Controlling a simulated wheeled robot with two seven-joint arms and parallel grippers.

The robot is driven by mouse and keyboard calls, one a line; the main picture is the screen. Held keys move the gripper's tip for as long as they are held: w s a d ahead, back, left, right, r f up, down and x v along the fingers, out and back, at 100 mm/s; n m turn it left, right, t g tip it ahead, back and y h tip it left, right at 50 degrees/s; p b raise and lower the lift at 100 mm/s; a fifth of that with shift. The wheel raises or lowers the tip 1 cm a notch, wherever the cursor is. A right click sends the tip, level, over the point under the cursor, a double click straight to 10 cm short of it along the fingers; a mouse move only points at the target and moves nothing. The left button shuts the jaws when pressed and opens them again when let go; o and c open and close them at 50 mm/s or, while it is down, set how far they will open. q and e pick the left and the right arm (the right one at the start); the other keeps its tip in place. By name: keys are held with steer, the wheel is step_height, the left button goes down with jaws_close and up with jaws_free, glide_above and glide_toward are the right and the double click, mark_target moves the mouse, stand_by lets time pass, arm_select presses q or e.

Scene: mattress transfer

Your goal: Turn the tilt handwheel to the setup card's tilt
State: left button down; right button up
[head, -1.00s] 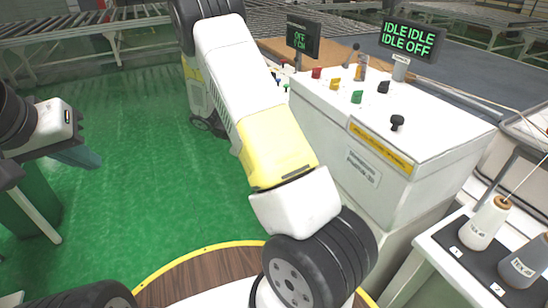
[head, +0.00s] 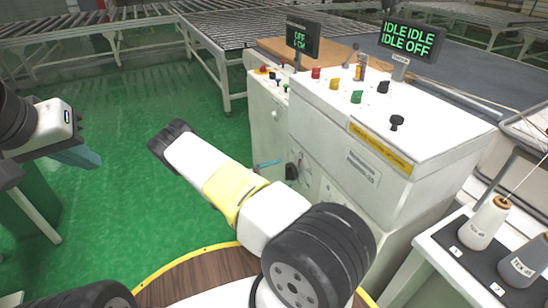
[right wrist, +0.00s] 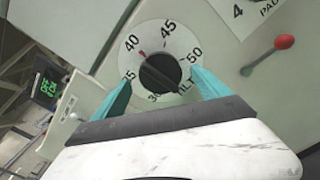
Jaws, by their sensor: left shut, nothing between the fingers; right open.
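The tilt handwheel (right wrist: 160,73) is a dark round knob on a white dial in the right wrist view. The dial carries numbers from 30 to 50 and the word TILT. A red mark (right wrist: 143,54) lies between 40 and 45, nearer 40. My right gripper (right wrist: 162,84) is open, its teal fingers on either side of the knob's lower part; I cannot tell if they touch it. In the head view a teal fingertip (head: 267,163) shows beside the machine's front. My left gripper (head: 88,158) is shut and empty at the left. I cannot make out a setup card.
A lever with a red ball (right wrist: 285,42) stands right of the dial. The white machine cabinet (head: 340,150) carries coloured knobs and a screen (head: 410,41) reading IDLE and OFF. Thread cones (head: 484,222) stand on a table at right. Green floor (head: 130,100) is open at left.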

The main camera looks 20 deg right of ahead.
mark_target(290, 179)
steer(key=shift+w+d, duration=0.15)
steer(key=shift+d, duration=2.05)
steer(key=c, duration=1.4)
